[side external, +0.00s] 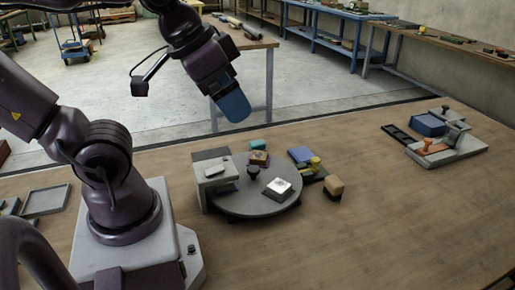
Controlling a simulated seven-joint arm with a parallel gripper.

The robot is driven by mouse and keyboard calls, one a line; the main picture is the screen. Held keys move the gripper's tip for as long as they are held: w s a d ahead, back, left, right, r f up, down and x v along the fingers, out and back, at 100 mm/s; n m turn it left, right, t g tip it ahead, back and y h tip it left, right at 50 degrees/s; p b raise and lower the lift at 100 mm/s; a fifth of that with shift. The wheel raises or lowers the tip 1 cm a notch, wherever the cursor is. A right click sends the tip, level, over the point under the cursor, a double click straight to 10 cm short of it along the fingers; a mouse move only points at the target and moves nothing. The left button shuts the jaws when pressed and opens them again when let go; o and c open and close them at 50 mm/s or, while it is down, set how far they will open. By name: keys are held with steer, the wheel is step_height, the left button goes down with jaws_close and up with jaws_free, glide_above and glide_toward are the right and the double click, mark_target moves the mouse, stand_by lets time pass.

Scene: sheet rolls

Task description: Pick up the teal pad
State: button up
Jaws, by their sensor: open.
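The teal pad (259,144) is a small block at the far edge of a round grey turntable (238,205). It lies behind a small brown and purple stamp-like piece (259,157), which stands close in front of it. From this view I cannot tell whether the pad rests on the turntable or on the table just behind it. My gripper (235,115), with a blue end, hangs in the air above and to the left of the pad in the picture. It is open and well apart from everything. Its separate fingers are hard to make out.
To the right are a blue pad (300,154), yellow pieces (315,163) and a tan block (333,185). The wooden table's (400,220) front right is clear.

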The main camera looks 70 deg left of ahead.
steer(key=m+g, duration=0.6)
steer(key=m, duration=1.2)
glide_above(257, 142)
step_height(257, 142, down, 22)
step_height(257, 142, down, 13)
steer(key=shift+w+r, duration=0.1)
steer(key=shift+r, duration=0.1)
steer(key=shift+c, duration=0.4)
